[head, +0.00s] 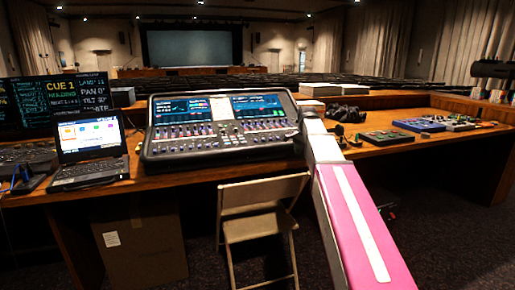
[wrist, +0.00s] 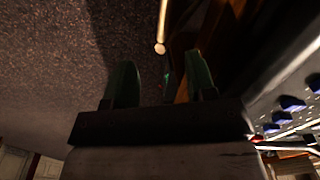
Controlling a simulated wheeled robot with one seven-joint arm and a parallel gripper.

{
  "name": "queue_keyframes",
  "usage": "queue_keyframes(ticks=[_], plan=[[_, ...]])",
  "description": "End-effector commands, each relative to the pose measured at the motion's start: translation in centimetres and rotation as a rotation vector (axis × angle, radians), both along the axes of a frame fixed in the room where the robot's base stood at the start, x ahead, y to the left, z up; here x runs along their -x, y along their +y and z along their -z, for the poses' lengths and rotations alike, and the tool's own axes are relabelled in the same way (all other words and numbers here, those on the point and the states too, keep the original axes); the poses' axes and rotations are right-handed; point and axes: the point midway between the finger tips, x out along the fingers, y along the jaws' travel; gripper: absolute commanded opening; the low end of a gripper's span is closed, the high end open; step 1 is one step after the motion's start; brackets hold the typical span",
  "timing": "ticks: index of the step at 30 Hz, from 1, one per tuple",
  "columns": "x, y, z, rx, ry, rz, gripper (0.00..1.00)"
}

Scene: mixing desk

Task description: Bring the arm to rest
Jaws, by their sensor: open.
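My arm (head: 355,225), pink and white, reaches from the lower right of the head view up to the right end of the mixing console (head: 218,128). My gripper shows in the wrist view (wrist: 163,82) with its two dark green fingers apart and nothing seen held between them. In the head view I cannot make out the fingers. In the wrist view the carpet is at left, the brown desk edge is beyond the fingers, and part of the console with blue knobs is at right.
The wooden desk (head: 395,146) carries an open laptop (head: 90,150) at left and small devices (head: 388,137) at right. A folding chair (head: 258,225) stands in front of the desk, left of my arm. A cardboard box (head: 140,245) sits under the desk.

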Motion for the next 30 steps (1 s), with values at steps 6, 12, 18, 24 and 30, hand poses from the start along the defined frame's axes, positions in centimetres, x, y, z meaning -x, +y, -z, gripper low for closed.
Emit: queue_keyframes(ticks=[6, 12, 18, 24, 30], plan=[[4.8, 0.4, 8.8, 0.017, 0.015, -0.188, 0.51], [9.0, 0.7, 15.5, 0.031, 0.024, -0.354, 0.51], [14.2, 0.9, 21.8, 0.044, 0.034, -0.537, 0.51], [20.0, 1.1, 27.2, 0.054, 0.045, -0.722, 0.51], [24.9, 1.3, 31.0, 0.061, 0.052, -0.881, 0.51]])
